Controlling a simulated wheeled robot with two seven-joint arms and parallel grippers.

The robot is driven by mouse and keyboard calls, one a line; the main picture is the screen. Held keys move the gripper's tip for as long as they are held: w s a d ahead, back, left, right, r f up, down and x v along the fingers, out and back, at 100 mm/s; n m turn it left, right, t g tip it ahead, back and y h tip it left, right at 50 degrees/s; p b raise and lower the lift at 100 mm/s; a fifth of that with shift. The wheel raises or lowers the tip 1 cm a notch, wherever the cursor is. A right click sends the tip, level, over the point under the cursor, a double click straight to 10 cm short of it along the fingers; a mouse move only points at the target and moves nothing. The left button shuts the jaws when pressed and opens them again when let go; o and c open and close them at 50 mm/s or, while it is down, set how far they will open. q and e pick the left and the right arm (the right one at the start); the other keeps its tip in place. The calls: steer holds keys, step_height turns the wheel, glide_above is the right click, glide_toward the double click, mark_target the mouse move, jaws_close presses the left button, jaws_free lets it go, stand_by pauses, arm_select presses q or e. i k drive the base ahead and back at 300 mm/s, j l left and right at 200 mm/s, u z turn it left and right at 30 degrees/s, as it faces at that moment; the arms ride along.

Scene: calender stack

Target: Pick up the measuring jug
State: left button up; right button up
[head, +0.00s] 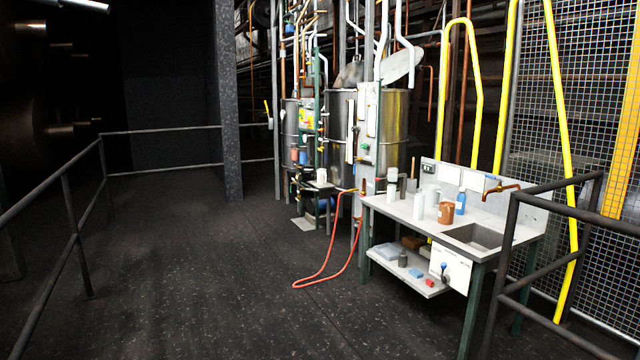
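I cannot tell for sure which vessel is the measuring jug. Several small vessels stand on the grey sink bench (400,212) at the right. A copper-brown mug-like vessel (446,213) stands near the middle, left of the sink. A pale, wide container (431,194) stands behind it, and a slim white bottle (419,207) is to its left. A blue bottle (461,203) is to its right. White containers (392,188) and a dark cylinder (402,187) stand at the bench's left end. Neither of my grippers is in view.
The bench has a sink (476,237), a copper tap (500,189) and a cluttered lower shelf (408,279). A dark railing (545,190) stands at its right. A red hose (322,281) loops on the floor. Metal tanks (395,125) stand behind. The floor at left centre is clear.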

mark_target(321, 172)
steer(key=i+u, duration=0.25)
steer(key=i, duration=8.1)
steer(key=i+z, duration=0.25)
steer(key=i, duration=0.3)
steer(key=i+j+z, duration=0.25)
steer(key=i, duration=0.25)
steer(key=i+j+z, duration=0.25)
steer(key=i, duration=0.3)
steer(key=i+j+z, duration=0.2)
steer(key=i, duration=0.3)
